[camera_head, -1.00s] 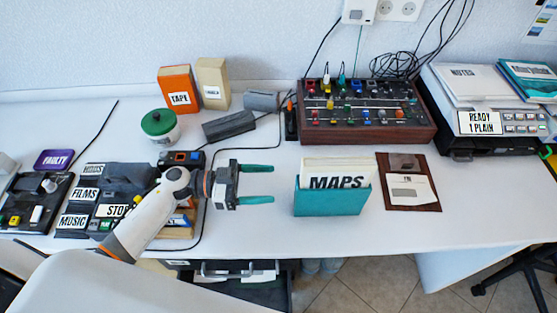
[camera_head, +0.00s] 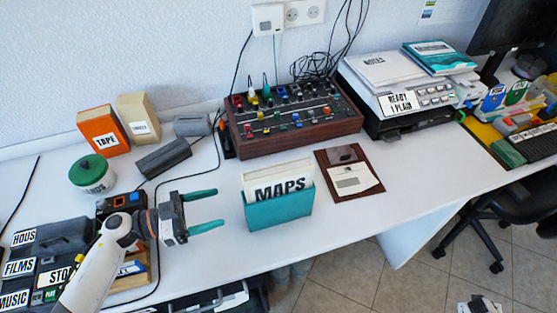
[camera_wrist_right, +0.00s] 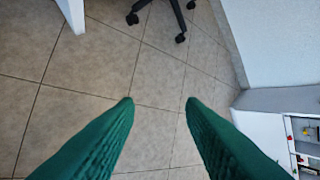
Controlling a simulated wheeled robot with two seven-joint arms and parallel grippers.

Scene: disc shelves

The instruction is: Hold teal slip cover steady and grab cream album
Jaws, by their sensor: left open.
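The teal slip cover (camera_head: 280,210) stands upright on the white desk in the head view. The cream album (camera_head: 275,176), marked MAPS, sits in it with its upper part sticking out. My left gripper (camera_head: 209,209) is open and empty, to the left of the cover, its two green fingers pointing toward it with a gap between. My right gripper (camera_wrist_right: 157,102) shows only in the right wrist view. Its green fingers are wide apart over the tiled floor with nothing between them.
Behind the cover is a wooden-cased mixer panel (camera_head: 292,118). A brown board with a disk (camera_head: 349,172) lies to the right, and a printer (camera_head: 405,97) stands further right. Orange (camera_head: 103,129) and cream boxes stand back left. An office chair (camera_head: 490,215) is by the desk.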

